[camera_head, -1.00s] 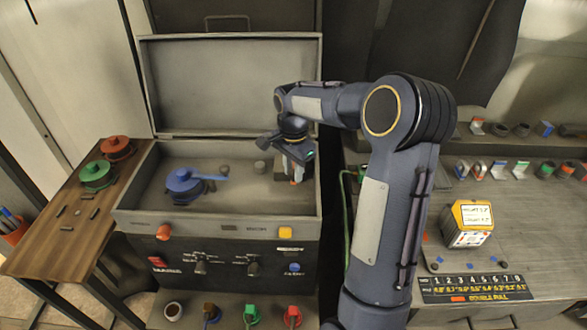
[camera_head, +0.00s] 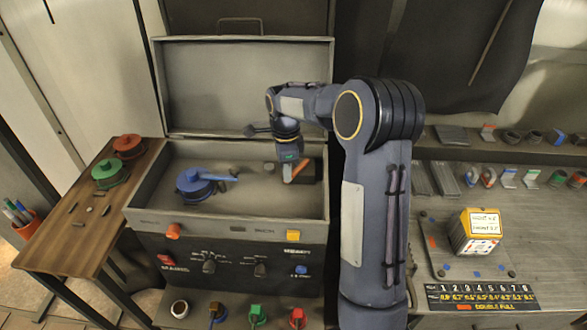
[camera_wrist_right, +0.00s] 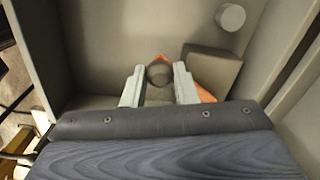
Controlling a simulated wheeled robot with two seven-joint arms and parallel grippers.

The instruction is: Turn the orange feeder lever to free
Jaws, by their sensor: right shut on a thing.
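The orange feeder lever (camera_head: 301,172) is inside the open grey case, near its right wall. In the head view its orange part shows just right of my right gripper (camera_head: 289,161), which reaches down into the case. In the right wrist view, the two pale fingers of my right gripper (camera_wrist_right: 159,75) are shut on the lever, one on each side of its dark round end. Orange parts of the lever (camera_wrist_right: 206,95) show behind and to the right of the fingers. The lever's pivot is mostly hidden. My left gripper is not in view.
The case (camera_head: 232,226) has a raised lid behind and walls around my gripper. A blue reel (camera_head: 194,185) with an arm sits left in it. A grey block (camera_wrist_right: 212,71) stands close to the fingers. Knobs and a red switch (camera_head: 167,261) are on the front panel.

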